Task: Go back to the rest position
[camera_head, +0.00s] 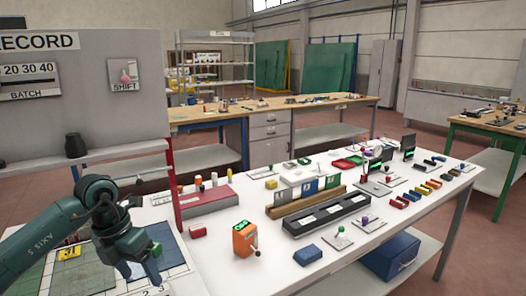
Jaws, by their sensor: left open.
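My left gripper (143,268) is at the lower left, on the end of my dark green arm that comes in from the left edge. It points down above the left end of the white table (218,272), over a mat (172,243) with grid lines. The jaws are open and I see nothing between them. My right gripper does not show.
An orange box (244,238) with a lever stands right of my left gripper. A grey panel (80,110) with a red post (176,185) rises behind my arm. Racks, blocks and small parts crowd the table's middle and right. Workbenches (270,104) stand farther back.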

